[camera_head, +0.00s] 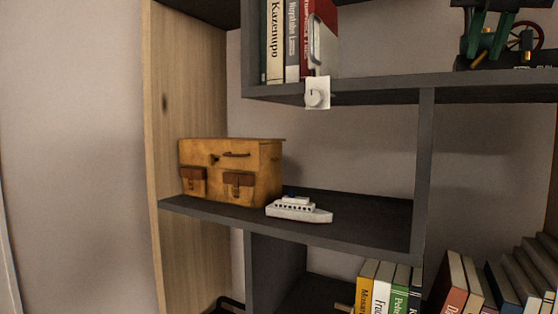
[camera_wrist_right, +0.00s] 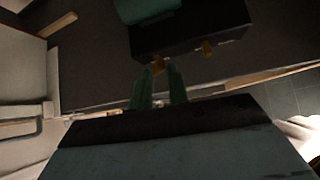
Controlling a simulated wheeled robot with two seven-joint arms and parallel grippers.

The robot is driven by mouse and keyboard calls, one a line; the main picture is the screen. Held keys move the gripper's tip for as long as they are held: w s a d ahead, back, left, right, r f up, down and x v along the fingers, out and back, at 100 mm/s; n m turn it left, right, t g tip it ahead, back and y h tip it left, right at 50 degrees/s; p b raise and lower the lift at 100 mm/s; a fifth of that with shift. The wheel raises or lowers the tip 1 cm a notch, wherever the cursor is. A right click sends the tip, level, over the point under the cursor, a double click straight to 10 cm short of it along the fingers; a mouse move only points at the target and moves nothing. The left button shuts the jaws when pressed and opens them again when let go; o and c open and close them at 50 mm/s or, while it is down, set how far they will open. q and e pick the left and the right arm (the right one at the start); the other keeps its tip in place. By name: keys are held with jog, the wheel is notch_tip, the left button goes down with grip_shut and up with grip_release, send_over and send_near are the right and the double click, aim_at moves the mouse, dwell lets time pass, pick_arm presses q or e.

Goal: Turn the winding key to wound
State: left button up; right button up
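A toy engine on a black base (camera_head: 520,58), with a red spoked wheel (camera_head: 524,37), stands on the upper shelf at the right. My right gripper (camera_head: 485,50) comes down in front of it with its green fingers at the toy. In the right wrist view, the two fingers (camera_wrist_right: 161,72) reach up to the toy's dark base (camera_wrist_right: 190,36), under a teal cylinder (camera_wrist_right: 146,8). A small brass part (camera_wrist_right: 157,66) shows between the fingertips; whether it is the winding key or is pinched, I cannot tell. A second brass part (camera_wrist_right: 208,48) sits beside it. My left gripper is not in view.
A white dial plate (camera_head: 317,93) sits on the upper shelf's front edge, below upright books (camera_head: 292,45). On the middle shelf (camera_head: 370,215) are a tan case (camera_head: 225,160) and a white toy ship (camera_head: 298,210). More books (camera_head: 385,288) stand below.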

jog(key=n+g+h+p, duration=0.1)
jog(key=n+h+p, duration=0.1)
jog(key=h+p, duration=0.1)
jog(key=a+n+g+h+p, duration=0.1)
jog(key=n+g+h+p, duration=0.1)
jog(key=p, duration=0.4)
jog(key=w+a+n+g+h+p, duration=0.1)
jog(key=n+h+p, duration=0.1)
jog(key=h+p, duration=0.2)
jog(key=shift+w+f+h+p, duration=0.1)
jog(key=shift+f+h+p, duration=0.2)
jog(key=shift+p, duration=0.2)
jog(key=b+v, duration=0.3)
jog(key=v, duration=1)
jog(key=w+a+f+n+y, duration=0.2)
jog(key=a+f, duration=0.3)
jog(key=f, duration=0.3)
jog(key=w+a+f+n+g+y+b, duration=0.1)
jog(key=a+f+y, duration=0.3)
jog(key=f, duration=0.4)
jog(key=w+a+f+n+y+b, duration=0.1)
jog(key=w+a+f+n+y, duration=0.2)
jog(key=a+f, duration=0.4)
jog(key=shift+w+f+n+g+y, duration=0.35)
jog(key=shift+f+n+y, duration=0.2)
jog(key=shift+f, duration=0.55)
